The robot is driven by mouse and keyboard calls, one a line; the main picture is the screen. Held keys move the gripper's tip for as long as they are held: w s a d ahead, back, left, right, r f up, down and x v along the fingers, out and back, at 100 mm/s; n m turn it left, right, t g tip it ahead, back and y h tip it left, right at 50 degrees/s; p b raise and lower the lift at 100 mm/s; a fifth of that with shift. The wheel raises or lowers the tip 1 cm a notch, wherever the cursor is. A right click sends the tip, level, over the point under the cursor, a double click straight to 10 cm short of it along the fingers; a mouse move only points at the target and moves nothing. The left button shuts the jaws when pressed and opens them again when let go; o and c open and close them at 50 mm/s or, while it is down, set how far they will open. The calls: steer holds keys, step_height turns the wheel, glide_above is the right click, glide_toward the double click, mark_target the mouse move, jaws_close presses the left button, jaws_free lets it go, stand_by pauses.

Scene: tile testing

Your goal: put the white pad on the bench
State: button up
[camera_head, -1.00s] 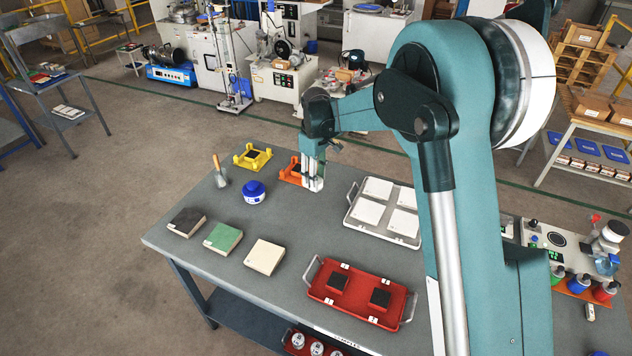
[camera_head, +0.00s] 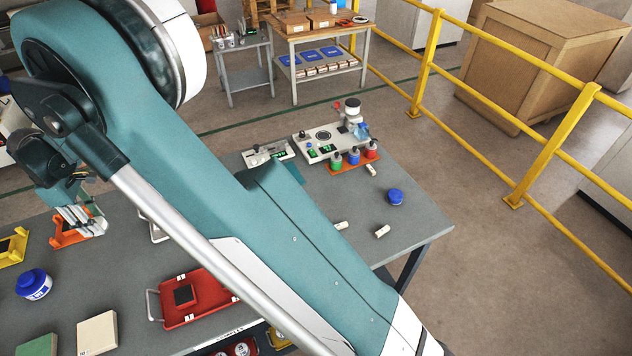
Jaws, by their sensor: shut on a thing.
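My gripper (camera_head: 82,222) is at the left of the camera_head view, pointing down at the orange holder (camera_head: 64,237) on the grey bench (camera_head: 410,215). It is shut on a small pale thing between its fingers. The view is too small to tell for sure whether this is the white pad, or whether it touches the holder. No other white pad can be made out with certainty. My arm hides much of the middle of the bench, including most of the tray of white tiles.
A red tray (camera_head: 212,290) with a black pad stands at the front, partly behind my arm. Bottles (camera_head: 353,157) and instruments stand at the back.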

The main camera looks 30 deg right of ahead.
steer(key=w+d+m, duration=0.2)
steer(key=d+m, duration=0.2)
steer(key=d, duration=1.5)
steer(key=w+d+m, duration=0.3)
steer(key=d+m, duration=0.1)
steer(key=d, duration=1.6)
steer(key=s+d+m, duration=0.3)
steer(key=s+d, duration=0.2)
steer(key=d, duration=0.6)
steer(key=s+d+m, duration=0.3)
steer(key=s+d, duration=0.3)
steer(key=d, duration=0.6)
steer(key=s+d+m, duration=0.3)
steer(key=s+d, duration=0.2)
steer(key=d, duration=0.6)
steer(key=shift+s+d+r+m+p, duration=0.2)
steer(key=shift+m+p, duration=0.1)
steer(key=shift+m, duration=0.1)
steer(key=shift+f, duration=0.15)
steer(key=shift+f, duration=2.85)
steer(key=shift+f, duration=0.1)
steer(key=shift+f, duration=1.95)
